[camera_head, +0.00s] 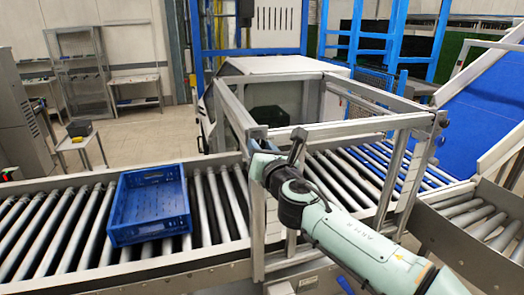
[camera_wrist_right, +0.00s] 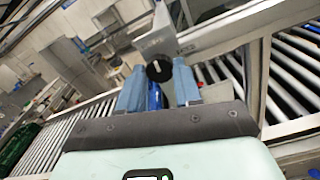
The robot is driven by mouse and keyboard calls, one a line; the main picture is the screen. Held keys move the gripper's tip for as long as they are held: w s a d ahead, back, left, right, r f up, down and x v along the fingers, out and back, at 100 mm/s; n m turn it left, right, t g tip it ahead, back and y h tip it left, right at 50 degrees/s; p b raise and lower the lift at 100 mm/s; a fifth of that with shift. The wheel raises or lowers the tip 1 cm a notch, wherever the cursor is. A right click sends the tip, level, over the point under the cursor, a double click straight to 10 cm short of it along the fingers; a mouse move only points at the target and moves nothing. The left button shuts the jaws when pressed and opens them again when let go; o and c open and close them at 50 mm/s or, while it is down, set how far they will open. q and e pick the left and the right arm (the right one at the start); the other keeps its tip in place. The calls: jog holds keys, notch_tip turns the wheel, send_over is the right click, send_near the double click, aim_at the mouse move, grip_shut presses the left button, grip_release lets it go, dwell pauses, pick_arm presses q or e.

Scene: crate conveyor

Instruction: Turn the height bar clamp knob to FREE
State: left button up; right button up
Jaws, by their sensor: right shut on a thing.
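The clamp knob (camera_wrist_right: 159,70) is small, round and black with a pale mark on its face. It shows in the right wrist view between the two blue-grey fingers of my right gripper (camera_wrist_right: 158,86), which is shut on it. A pale plate (camera_wrist_right: 190,42) with faint lettering is behind the knob; I cannot read it surely. In the head view my right gripper (camera_head: 262,150) is at the near left post of the metal frame (camera_head: 345,128), and the knob is hidden there. My left gripper is not in view.
A roller conveyor (camera_head: 75,225) runs through the frame. An empty blue crate (camera_head: 152,237) sits on the rollers left of the frame. A blue sloped belt (camera_head: 490,105) is at the right. The frame's posts and rails stand close around my right arm.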

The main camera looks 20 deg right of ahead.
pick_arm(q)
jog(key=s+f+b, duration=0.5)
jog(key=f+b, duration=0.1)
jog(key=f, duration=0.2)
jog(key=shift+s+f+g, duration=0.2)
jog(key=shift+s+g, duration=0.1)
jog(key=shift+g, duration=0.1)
pick_arm(e)
jog(key=shift+r+m, duration=0.1)
jog(key=shift+m, duration=8.2)
pick_arm(q)
jog(key=shift+b, duration=0.3)
pick_arm(e)
jog(key=o, duration=1)
jog(key=shift+o, duration=0.2)
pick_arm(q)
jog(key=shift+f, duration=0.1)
